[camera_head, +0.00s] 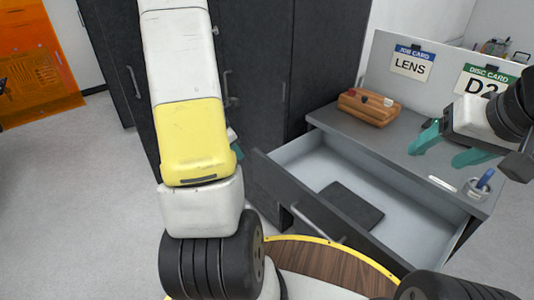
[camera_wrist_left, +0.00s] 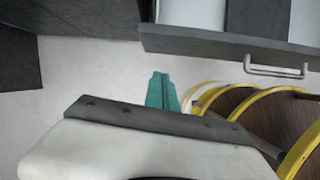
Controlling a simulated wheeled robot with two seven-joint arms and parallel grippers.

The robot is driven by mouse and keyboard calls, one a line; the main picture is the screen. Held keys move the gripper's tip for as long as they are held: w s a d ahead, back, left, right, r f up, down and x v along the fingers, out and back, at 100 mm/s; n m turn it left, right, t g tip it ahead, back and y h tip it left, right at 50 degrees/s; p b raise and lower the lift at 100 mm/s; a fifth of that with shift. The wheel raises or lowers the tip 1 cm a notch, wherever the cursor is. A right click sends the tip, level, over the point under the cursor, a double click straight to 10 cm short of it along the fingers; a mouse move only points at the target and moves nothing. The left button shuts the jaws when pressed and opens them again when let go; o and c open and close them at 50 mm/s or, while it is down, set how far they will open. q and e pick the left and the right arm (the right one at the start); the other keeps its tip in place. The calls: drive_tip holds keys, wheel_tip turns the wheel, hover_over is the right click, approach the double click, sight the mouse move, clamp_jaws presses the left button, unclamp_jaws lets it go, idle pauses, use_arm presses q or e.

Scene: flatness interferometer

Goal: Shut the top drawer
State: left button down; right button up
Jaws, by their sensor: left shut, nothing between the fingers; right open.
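The top drawer (camera_head: 360,185) stands pulled out of the grey cabinet, its pale inside showing with a dark flat mat (camera_head: 352,204) in it. Its dark front carries a bar handle (camera_head: 318,226); the handle also shows in the left wrist view (camera_wrist_left: 275,70). My left gripper (camera_wrist_left: 160,92) is shut and empty, in front of and beside the drawer front, apart from the handle. In the head view my left arm hides most of it; only a bit of teal shows. My right gripper (camera_head: 450,148) is open and empty above the cabinet top's right part.
On the cabinet top (camera_head: 370,133) are a wooden block holder (camera_head: 369,106) and a small cup with a blue pen (camera_head: 479,186). A panel behind bears the LENS (camera_head: 411,64) and disc (camera_head: 482,80) cards. Dark tall cabinets stand behind. Grey floor at left is clear.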

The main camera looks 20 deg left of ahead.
use_arm(q)
drive_tip(key=w+d+f+n, duration=0.1)
drive_tip(key=w+d+f, duration=0.1)
drive_tip(key=w+f, duration=0.4)
drive_tip(key=shift+f+n, duration=0.3)
drive_tip(key=shift+f, duration=2.5)
drive_tip(key=shift+w, duration=0.15)
